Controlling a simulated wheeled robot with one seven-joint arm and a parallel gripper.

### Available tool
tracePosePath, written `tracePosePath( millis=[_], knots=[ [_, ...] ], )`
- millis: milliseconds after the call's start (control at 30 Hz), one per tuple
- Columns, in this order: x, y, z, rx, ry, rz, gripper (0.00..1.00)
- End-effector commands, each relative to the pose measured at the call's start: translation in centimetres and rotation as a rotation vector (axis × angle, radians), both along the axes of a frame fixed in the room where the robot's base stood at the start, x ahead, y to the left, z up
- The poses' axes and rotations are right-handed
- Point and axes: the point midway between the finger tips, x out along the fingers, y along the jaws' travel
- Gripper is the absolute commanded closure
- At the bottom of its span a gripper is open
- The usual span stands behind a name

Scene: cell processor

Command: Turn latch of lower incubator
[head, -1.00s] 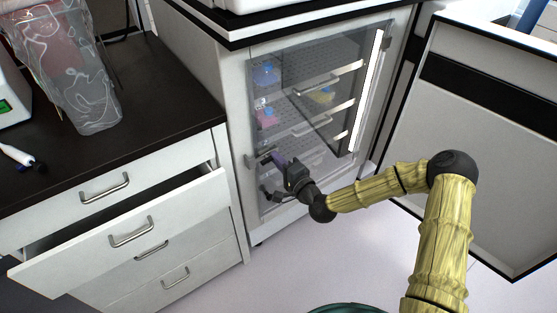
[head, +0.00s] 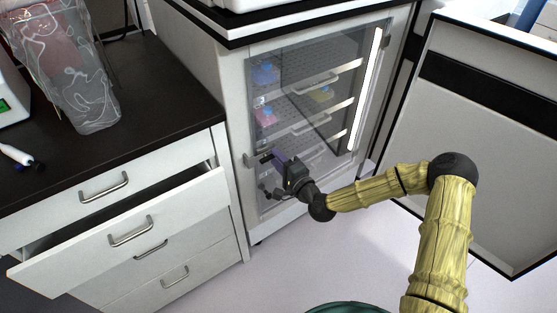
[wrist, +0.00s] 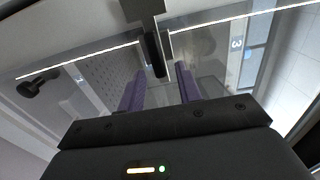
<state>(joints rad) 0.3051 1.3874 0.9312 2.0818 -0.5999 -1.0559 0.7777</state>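The lower incubator (head: 238,100) stands in the middle of the head view with its glass inner door (head: 300,60) shut. Its latch (head: 252,160) sits on the left edge of the glass door; in the wrist view it shows as a grey bracket with a black handle (wrist: 153,50). My gripper (head: 275,159) is at the latch. In the wrist view its two purple fingers (wrist: 158,80) are apart, with the end of the black handle between or just beyond their tips. I see no clear contact on either side.
The solid outer door (head: 480,140) stands wide open to the right. An open drawer (head: 110,235) juts out at the left, below a dark countertop (head: 150,90). A black knob (wrist: 32,88) shows at the left of the wrist view. Blue, pink and yellow items sit on the shelves inside.

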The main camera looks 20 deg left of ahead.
Motion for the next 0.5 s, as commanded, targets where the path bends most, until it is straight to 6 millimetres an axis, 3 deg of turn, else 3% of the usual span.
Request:
tracePosePath(
  millis=[267, 500],
  knots=[
    [-0.8, -1.0, 0.0, -0.001, 0.001, -0.001, 0.65],
    [-3.6, -4.2, 0.0, 0.0, 0.003, 0.001, 0.65]
  ],
)
